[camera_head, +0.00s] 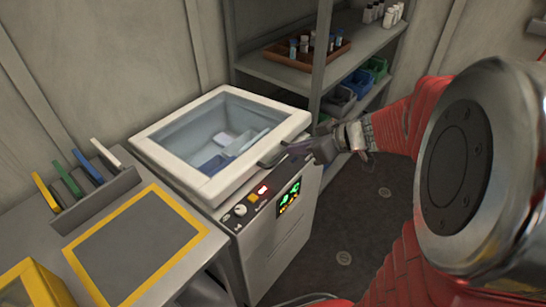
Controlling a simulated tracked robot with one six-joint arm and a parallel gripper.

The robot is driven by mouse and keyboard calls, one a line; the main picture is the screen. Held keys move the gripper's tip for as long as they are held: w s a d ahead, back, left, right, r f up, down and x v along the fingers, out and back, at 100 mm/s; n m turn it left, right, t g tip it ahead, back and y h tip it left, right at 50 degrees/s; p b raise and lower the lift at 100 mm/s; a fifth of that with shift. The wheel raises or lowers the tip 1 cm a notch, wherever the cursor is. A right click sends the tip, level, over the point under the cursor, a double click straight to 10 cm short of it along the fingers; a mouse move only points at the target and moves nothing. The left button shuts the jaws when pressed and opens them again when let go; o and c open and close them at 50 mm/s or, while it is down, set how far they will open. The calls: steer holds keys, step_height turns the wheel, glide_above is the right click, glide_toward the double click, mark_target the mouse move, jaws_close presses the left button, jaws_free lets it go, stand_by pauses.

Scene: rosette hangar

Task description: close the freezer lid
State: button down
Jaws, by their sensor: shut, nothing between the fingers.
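The white chest freezer (275,240) stands left of my arm. Its lid (165,163) has a white frame around a clear window, with blue and pale items showing inside. The lid lies about level over the body, down or very nearly so; I cannot tell whether a thin gap is left. A dark handle (271,158) sits on its front edge, toward the right corner. My gripper (292,149) is shut and empty, its tips right beside the handle; whether they touch it is unclear.
A grey bench (205,249) with a yellow-bordered mat and a rack of coloured panels (95,204) adjoins the freezer on the left. Metal shelves (285,75) with vials and bins stand behind it. A lit control panel (289,197) is on its front. Dark floor lies open at right.

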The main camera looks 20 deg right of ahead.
steer(key=w+a+f, duration=0.3)
steer(key=w+f, duration=0.2)
steer(key=f, duration=0.4)
steer(key=shift+w+a+f, duration=0.2)
steer(key=shift+w+a, duration=0.05)
steer(key=shift+a, duration=0.1)
